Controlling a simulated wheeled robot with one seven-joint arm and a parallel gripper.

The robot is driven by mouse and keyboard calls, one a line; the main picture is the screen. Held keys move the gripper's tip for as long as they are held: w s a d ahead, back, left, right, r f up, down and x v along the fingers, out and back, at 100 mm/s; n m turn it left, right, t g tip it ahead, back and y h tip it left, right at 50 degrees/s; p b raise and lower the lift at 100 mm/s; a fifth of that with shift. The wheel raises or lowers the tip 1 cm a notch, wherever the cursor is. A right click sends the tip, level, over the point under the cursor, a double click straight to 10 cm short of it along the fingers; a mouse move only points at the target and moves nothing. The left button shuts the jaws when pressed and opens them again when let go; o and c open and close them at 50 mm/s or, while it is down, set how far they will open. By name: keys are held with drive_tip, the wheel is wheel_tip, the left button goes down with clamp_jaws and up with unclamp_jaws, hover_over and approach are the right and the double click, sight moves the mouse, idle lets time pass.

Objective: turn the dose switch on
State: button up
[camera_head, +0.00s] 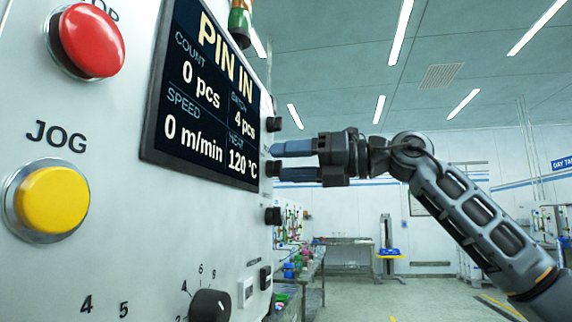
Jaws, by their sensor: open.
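A grey machine panel (120,215) fills the left side of the head view, seen at a steep angle. No readable label marks the dose switch, so I cannot tell which control it is. Several small black controls line the panel's right edge: an upper one (274,124), a middle one (270,168) and a lower one (273,215). My gripper (276,161) is open, with its two blue fingers pointing left at the panel edge, by the middle control. I cannot tell whether they touch it.
The panel carries a display reading "PIN IN" (205,95), a red button (91,41), a yellow JOG button (53,199), a black dial (210,305) and a small dark switch (265,277). A work table (313,270) stands behind. Open floor lies to the right.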

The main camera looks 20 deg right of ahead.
drive_tip(key=b+v, duration=0.1)
drive_tip(key=v, duration=0.6)
idle(0.4)
